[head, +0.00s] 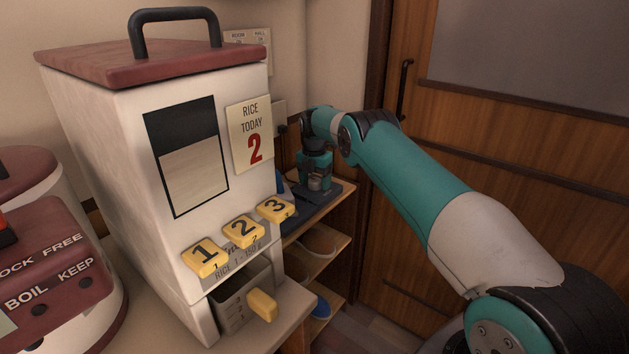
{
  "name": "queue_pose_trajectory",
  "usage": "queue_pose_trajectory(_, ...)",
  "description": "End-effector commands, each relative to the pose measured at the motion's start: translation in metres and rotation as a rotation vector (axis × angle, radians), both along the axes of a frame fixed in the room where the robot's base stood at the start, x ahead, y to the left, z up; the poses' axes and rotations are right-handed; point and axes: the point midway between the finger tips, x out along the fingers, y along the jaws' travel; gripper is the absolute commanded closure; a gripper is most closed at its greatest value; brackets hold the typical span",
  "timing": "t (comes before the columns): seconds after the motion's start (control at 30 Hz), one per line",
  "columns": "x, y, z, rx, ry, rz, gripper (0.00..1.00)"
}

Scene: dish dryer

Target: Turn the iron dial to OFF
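My arm reaches from the lower right toward the back. My gripper (317,183) points down low over a dark, flat surface (292,212) on top of a wooden shelf unit. The gripper is small and partly dark here, and I cannot tell whether its fingers are open or shut. A small blue shape (281,184) shows just left of it, mostly hidden behind the white rice dispenser; I cannot tell whether it belongs to the iron. No iron dial or OFF mark can be made out.
The white rice dispenser (105,130) with yellow keys (243,230) stands close at left, blocking part of the shelf. A cooker (65,270) stands at far left. Lower shelves (318,268) hold a bowl and blue items. A wooden door (520,120) is behind my arm.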

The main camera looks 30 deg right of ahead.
Motion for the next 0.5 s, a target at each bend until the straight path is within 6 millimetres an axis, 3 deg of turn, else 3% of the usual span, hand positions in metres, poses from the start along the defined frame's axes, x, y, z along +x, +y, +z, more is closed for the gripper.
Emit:
queue_pose_trajectory(0.27, 0.001, 0.000, 0.011, -0.001, -0.004, -0.001, 0.31)
queue_pose_trajectory(0.5, 0.003, 0.001, 0.063, -0.001, -0.006, 0.000, 0.31)
